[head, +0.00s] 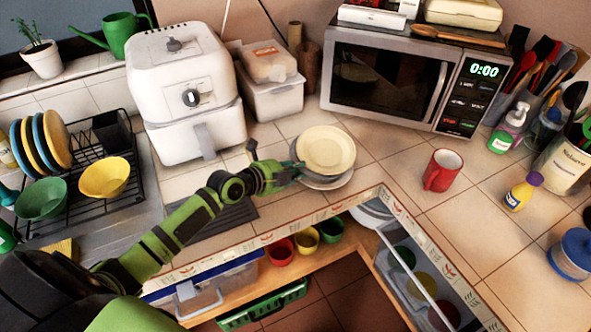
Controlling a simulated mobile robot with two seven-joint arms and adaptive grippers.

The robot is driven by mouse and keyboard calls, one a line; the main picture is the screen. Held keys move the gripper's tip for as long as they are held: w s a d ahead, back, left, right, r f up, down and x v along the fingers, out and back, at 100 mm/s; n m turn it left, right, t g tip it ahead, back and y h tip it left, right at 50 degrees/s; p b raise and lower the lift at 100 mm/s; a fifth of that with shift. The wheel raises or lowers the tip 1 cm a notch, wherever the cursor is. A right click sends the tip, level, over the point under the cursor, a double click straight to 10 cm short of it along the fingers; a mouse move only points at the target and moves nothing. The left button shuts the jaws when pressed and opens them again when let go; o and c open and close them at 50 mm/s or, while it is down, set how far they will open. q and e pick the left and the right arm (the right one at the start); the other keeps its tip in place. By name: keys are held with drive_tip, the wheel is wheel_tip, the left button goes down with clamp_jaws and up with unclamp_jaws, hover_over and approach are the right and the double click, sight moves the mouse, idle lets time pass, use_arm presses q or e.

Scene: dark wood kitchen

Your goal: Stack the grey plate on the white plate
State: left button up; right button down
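A pale cream-white plate (326,148) is at the counter's inner corner, in front of the microwave. It overlaps a grey plate (330,183), whose front rim shows below it. The pale plate is the upper one; I cannot tell whether it rests on the grey plate or is slightly raised. My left gripper (297,172) is at the left edge of the two plates, its fingers close to or touching their rims. The fingers are too small and overlapped to tell whether they are closed on a plate. My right gripper is not in view.
A white air fryer (185,90) stands behind left, a microwave (400,82) behind right. A red mug (441,170) stands right of the plates. A dish rack (92,165) is at left. Counter right of the mug is partly clear.

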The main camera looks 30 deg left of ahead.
use_arm(q)
drive_tip(key=shift+r, duration=0.1)
drive_tip(key=shift+s+r+p, duration=0.1)
drive_tip(key=shift+r+p, duration=0.3)
drive_tip(key=shift+p, duration=0.1)
drive_tip(key=b+v, duration=0.1)
drive_tip(key=v, duration=0.4)
drive_tip(key=b+v, duration=0.1)
drive_tip(key=v, duration=0.4)
drive_tip(key=shift+s+a+f, duration=0.15)
drive_tip(key=shift+s, duration=0.15)
drive_tip(key=shift+s+a+r, duration=0.2)
drive_tip(key=shift+s+r, duration=0.15)
drive_tip(key=shift+s, duration=0.15)
